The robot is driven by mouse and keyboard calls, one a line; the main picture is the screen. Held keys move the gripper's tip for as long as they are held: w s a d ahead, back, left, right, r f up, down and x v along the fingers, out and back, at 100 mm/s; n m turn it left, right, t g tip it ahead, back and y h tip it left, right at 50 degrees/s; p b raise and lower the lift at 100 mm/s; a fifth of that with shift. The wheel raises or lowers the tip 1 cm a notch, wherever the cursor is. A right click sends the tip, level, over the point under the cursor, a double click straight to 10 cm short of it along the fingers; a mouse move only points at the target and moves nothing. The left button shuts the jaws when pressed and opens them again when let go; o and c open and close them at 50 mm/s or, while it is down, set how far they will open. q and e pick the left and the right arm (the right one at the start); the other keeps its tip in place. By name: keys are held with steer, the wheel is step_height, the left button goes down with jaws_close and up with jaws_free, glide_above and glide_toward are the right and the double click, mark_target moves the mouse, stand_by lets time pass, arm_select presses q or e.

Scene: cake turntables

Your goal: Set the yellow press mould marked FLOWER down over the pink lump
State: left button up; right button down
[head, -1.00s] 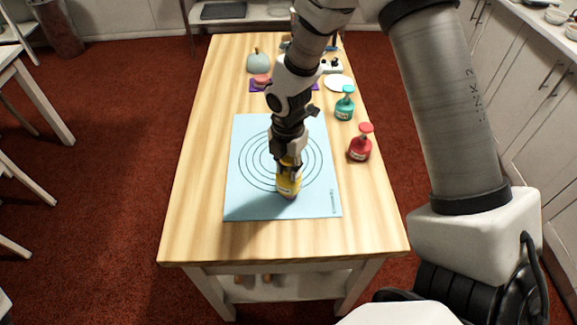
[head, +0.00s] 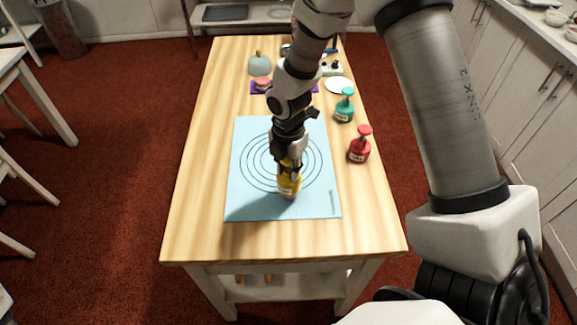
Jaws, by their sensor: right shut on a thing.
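The yellow press mould (head: 289,187) is upright at the front right part of the rings on the light blue mat (head: 250,205). My right gripper (head: 289,172) comes down from above and is shut on the mould. A thin pinkish edge shows at the mould's foot, but the pink lump is otherwise hidden there. The lettering on the mould is too small to read. I cannot tell whether the mould touches the mat. My left gripper is not in view.
A red pump bottle (head: 359,148) and a teal pump bottle (head: 344,106) stand right of the mat. Behind it are a pink piece (head: 263,83) on a purple mat, a pale blue-grey domed thing (head: 260,64) and a white plate (head: 339,86). The wooden table (head: 200,150) is clear at left.

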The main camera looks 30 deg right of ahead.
mark_target(289, 159)
steer(key=shift+f, duration=0.5)
steer(key=shift+f+b, duration=0.8)
steer(key=shift+f, duration=0.6)
steer(key=c, duration=0.8)
jaws_free()
steer(key=shift+r, duration=0.1)
steer(key=o, duration=0.3)
step_height(289, 159, up, 7)
steer(key=p, duration=0.8)
